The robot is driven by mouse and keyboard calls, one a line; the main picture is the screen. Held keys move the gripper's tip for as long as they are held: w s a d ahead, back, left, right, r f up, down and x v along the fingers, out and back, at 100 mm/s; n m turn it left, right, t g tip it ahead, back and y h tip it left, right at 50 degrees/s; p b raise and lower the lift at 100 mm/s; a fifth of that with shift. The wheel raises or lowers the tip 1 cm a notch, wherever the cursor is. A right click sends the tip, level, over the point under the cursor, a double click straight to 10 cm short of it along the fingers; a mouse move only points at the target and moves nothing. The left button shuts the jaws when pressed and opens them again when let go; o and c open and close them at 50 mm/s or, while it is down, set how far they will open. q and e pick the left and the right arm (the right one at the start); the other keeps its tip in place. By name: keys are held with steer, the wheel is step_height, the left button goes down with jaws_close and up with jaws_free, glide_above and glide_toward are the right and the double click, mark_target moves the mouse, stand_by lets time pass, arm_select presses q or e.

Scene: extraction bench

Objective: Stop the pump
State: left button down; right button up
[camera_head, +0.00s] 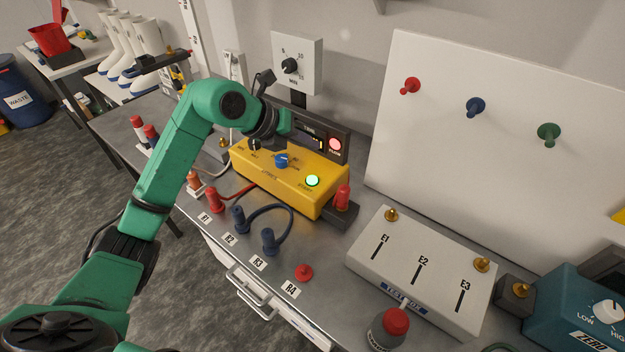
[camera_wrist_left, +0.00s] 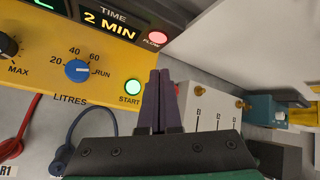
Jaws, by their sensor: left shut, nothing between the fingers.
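The yellow pump box (camera_head: 262,182) stands on the bench. Its blue dial (camera_head: 283,160) is marked in litres and also shows in the left wrist view (camera_wrist_left: 78,70). Its green START button (camera_head: 312,181) is lit. The dark display behind it reads TIME 2 MIN (camera_wrist_left: 108,27) in the wrist view. The round FLOW lamp (camera_head: 335,144) glows red. My left gripper (camera_wrist_left: 158,75) is shut and empty above the box's right end, with the START button just left of its fingers in the wrist view. In the head view its fingers cannot be made out. My right gripper is not in view.
A red-topped post (camera_head: 342,196) stands at the box's right end. Red and blue plugs with cables, one blue plug (camera_head: 240,218), line the bench front. A white panel with E1 to E3 (camera_head: 415,285) and a teal box (camera_head: 565,315) lie right. A red-capped bottle (camera_head: 390,328) stands in front.

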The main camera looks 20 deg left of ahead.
mark_target(309, 181)
arm_select(q)
step_height(309, 181, down, 8)
steer(key=b, duration=0.5)
steer(key=shift+r, duration=0.1)
stand_by(1.5)
steer(key=shift+f+b, duration=0.35)
steer(key=shift+b, duration=0.2)
steer(key=shift+f+b, duration=0.35)
steer(key=shift+f, duration=0.1)
steer(key=shift+r, duration=0.1)
stand_by(0.5)
steer(key=shift+r+p, duration=0.7)
steer(key=shift+r, duration=0.1)
step_height(309, 181, up, 5)
steer(key=p, duration=0.4)
